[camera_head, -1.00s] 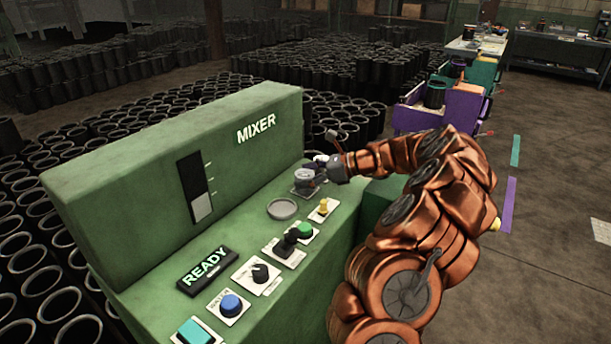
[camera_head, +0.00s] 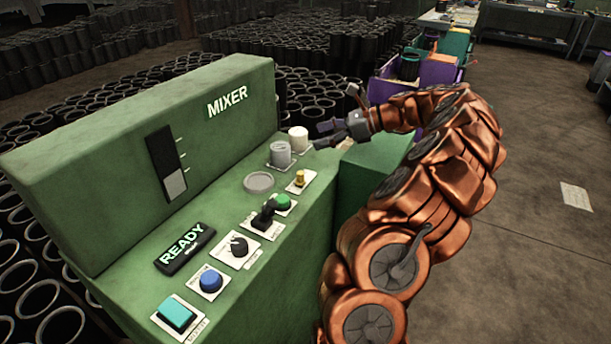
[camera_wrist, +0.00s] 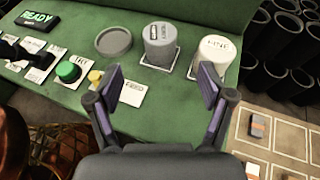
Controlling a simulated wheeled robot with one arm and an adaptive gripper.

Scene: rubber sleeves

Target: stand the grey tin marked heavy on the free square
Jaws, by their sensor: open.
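The grey tin (camera_head: 281,154) stands upright on a pale-edged square on the green mixer's ledge, beside a white tin (camera_head: 299,138). In the wrist view the grey tin (camera_wrist: 160,46) carries a small pale label that is too small to read. The white tin (camera_wrist: 212,56) stands to its right there, also on a pale-edged patch. My gripper (camera_head: 328,134) is open and empty, to the right of both tins in the head view. In the wrist view its fingers (camera_wrist: 160,86) are spread in front of the tins, apart from them. No other free square is clear to me.
A round grey disc (camera_head: 259,182) lies on the ledge before the grey tin. A yellow knob (camera_head: 299,178), green button (camera_head: 283,202) and other controls line the ledge. A compartmented tray (camera_wrist: 281,146) is at lower right in the wrist view. Black sleeves crowd the floor behind.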

